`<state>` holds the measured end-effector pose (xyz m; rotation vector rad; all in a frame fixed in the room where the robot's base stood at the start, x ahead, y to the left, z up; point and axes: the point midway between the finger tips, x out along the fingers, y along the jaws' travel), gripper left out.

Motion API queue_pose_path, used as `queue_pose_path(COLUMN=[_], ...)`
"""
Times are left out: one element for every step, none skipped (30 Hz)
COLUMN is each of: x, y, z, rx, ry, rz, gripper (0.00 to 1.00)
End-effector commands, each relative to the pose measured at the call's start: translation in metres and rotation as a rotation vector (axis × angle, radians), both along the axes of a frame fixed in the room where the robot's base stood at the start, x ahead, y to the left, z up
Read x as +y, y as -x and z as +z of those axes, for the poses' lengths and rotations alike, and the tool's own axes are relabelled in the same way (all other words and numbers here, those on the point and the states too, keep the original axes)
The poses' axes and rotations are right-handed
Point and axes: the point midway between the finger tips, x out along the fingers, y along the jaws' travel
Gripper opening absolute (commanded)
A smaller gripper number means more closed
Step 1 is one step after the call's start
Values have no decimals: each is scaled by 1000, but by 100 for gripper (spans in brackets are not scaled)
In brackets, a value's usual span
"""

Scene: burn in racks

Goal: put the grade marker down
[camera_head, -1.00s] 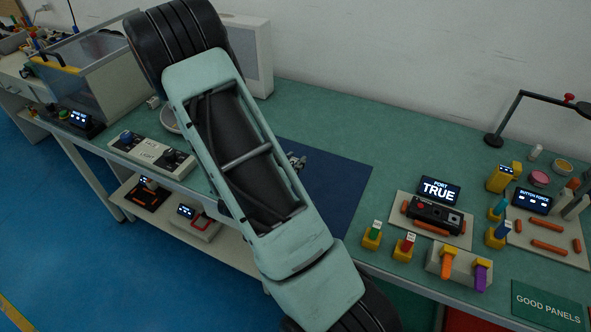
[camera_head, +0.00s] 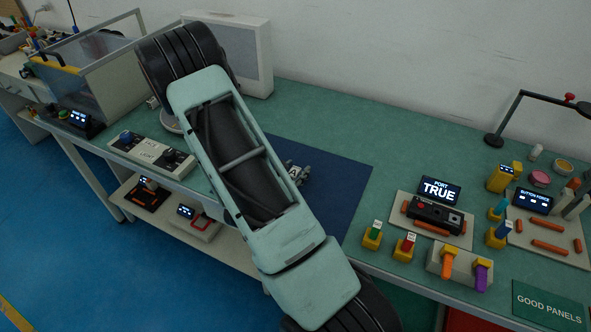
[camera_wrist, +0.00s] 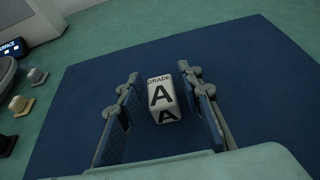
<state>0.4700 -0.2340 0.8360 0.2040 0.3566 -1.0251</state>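The grade marker (camera_wrist: 163,98) is a small white block with a black letter A on two faces and the word GRADE along its far edge. In the wrist view it is over the dark blue mat (camera_wrist: 90,80), between the two fingers of my gripper (camera_wrist: 160,76). The fingers are parted, with narrow gaps showing on both sides of the marker. In the head view the marker (camera_head: 294,173) shows as a small light face with an A beside my gripper (camera_head: 302,174), partly hidden by my arm. Its underside is hidden, so contact with the mat cannot be confirmed.
Right of the blue mat are a tray with a black device and the PORT TRUE display (camera_head: 438,190), and colored plugs in yellow holders (camera_head: 372,238). A control box (camera_head: 150,153) stands at left. The mat's right part is clear.

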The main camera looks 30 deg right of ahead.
Motion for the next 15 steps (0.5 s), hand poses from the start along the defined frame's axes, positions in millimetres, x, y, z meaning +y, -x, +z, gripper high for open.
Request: queue_pose_path(x=[0, 0, 0, 0, 0, 0, 0, 0, 0, 0, 0, 1, 5, 10, 16], y=[0, 0, 0, 0, 0, 0, 0, 0, 0, 0, 0, 0, 2, 4, 7], z=[0, 0, 0, 0, 0, 0, 0, 1, 1, 3, 4, 6, 6, 7, 10], rx=[0, 0, 0, 0, 0, 0, 0, 0, 0, 0, 0, 0, 0, -1, 0], ry=[0, 0, 0, 0, 0, 0, 0, 0, 0, 0, 0, 0, -1, -2, -2], rz=[0, 0, 0, 0, 0, 0, 0, 0, 0, 0, 0, 0, 2, 4, 5], gripper=[38, 38, 38, 38, 38, 38, 38, 38, 38, 38, 38, 38, 38, 38, 38])
